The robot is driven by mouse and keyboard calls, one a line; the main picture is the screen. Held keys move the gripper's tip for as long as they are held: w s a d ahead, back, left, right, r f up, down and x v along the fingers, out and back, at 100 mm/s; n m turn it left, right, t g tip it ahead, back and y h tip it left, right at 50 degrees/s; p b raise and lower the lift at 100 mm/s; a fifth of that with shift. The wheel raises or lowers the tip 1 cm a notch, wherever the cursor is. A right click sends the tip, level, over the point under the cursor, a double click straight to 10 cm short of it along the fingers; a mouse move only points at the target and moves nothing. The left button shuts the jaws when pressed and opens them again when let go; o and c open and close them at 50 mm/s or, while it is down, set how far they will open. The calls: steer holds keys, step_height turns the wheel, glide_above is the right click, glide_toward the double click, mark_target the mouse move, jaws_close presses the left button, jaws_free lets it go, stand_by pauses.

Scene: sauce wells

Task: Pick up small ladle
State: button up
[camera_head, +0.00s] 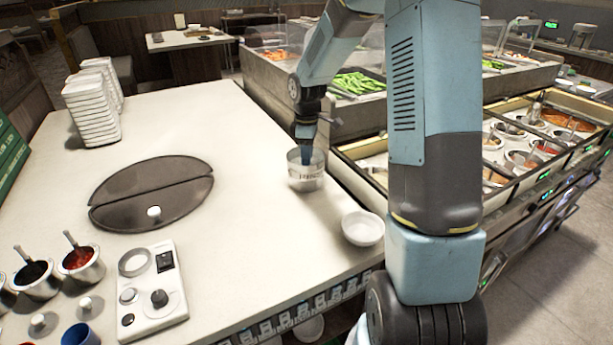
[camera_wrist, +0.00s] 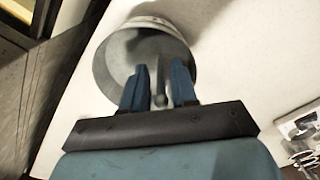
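A round metal container (camera_head: 306,182) with a marked band stands on the white table, left of my arm. It also shows in the wrist view (camera_wrist: 112,62), where I look down into it. A thin grey handle (camera_wrist: 160,98), which looks like the small ladle's, rises from inside the container. My gripper (camera_head: 305,155) points down into the container's mouth. In the wrist view, its blue fingers (camera_wrist: 159,82) stand apart on either side of the handle, with narrow gaps seeming to show. The ladle's bowl cannot be made out.
A white bowl (camera_head: 362,228) stands near the table's right edge, closer to me. A control box (camera_head: 152,292), sauce pots with spoons (camera_head: 82,262) and a dark round hob (camera_head: 152,192) are to the left. A buffet counter (camera_head: 335,150) borders the right. The table's middle is clear.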

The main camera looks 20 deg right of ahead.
jaws_close()
stand_by(0.4)
step_height(320, 180, up, 10)
steer(key=shift+r, duration=0.1)
stand_by(0.4)
